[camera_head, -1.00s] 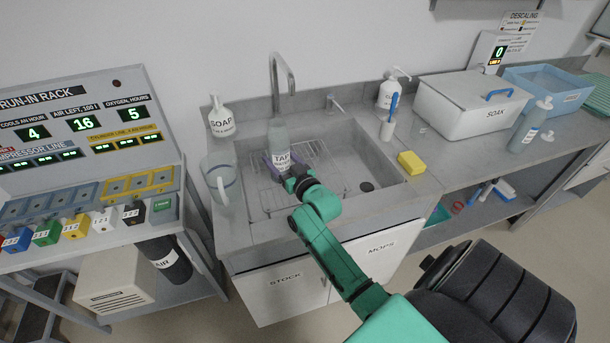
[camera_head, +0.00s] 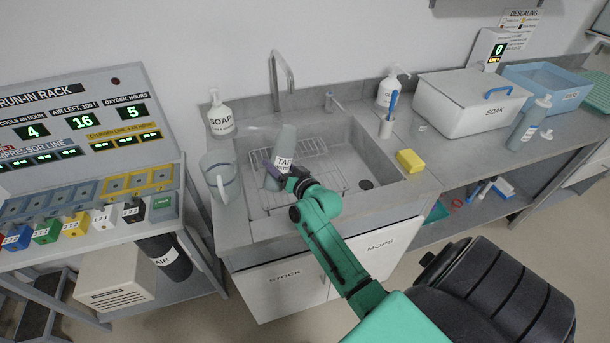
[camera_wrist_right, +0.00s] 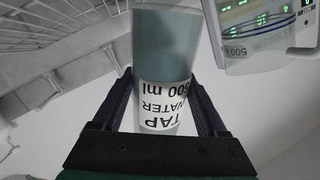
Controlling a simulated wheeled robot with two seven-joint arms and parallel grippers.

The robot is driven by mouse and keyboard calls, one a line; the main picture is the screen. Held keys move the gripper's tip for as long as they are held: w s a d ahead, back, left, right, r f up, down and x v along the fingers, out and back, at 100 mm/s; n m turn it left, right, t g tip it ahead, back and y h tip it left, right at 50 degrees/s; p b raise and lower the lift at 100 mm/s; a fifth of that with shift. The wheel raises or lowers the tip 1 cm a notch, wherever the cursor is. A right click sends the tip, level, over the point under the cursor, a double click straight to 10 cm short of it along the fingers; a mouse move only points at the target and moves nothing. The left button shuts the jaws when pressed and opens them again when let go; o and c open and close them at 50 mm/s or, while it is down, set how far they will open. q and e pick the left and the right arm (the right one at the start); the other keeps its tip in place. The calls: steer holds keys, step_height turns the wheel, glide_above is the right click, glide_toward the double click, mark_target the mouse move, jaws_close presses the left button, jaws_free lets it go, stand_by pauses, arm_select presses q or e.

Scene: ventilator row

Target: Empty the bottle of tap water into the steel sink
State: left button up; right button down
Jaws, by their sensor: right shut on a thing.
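The tap water bottle (camera_head: 284,152), grey-green with a white TAP label, is in my right gripper (camera_head: 275,176) over the left part of the steel sink (camera_head: 362,150). In the head view it leans slightly, its upper end to the right. In the right wrist view the bottle (camera_wrist_right: 165,50) stands between the two dark fingers (camera_wrist_right: 165,105), which close on it around the label. I cannot see its mouth clearly or whether water is flowing. My left gripper is not in view.
A clear jug (camera_head: 220,176) stands just left of the sink, with a soap bottle (camera_head: 220,116) behind it. The tap (camera_head: 281,75) rises behind the bottle. A wire rack (camera_head: 316,165) lies in the basin. A yellow sponge (camera_head: 410,161) sits on the right rim.

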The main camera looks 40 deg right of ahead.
steer(key=shift+w+d+f+m+g+p, duration=0.1)
steer(key=shift+w+f+m+g+p, duration=0.25)
steer(key=shift+m, duration=0.45)
steer(key=shift+s+a+f+m+y+b, duration=0.25)
steer(key=shift+s+f+m+y+b, duration=0.15)
steer(key=shift+f+m, duration=0.2)
steer(key=shift+w+a+f+m, duration=0.15)
steer(key=shift+a+f+m, duration=0.15)
steer(key=shift+f, duration=0.1)
steer(key=shift+w+f, duration=0.1)
steer(key=shift+w, duration=0.05)
steer(key=shift+s+m, duration=0.3)
steer(key=shift+s, duration=0.1)
steer(key=shift+w+a+f+g, duration=0.2)
steer(key=shift+w+f+g, duration=0.05)
steer(key=shift+w+f, duration=0.1)
steer(key=shift+s+m, duration=0.3)
steer(key=shift+s, duration=0.05)
steer(key=shift+w+a+f+y, duration=0.15)
steer(key=shift+w+f+y, duration=0.15)
steer(key=shift+y, duration=0.1)
steer(key=shift+s+m+b, duration=0.3)
steer(key=shift+s, duration=0.05)
steer(key=shift+w+a+f, duration=0.15)
steer(key=shift+w+f, duration=0.1)
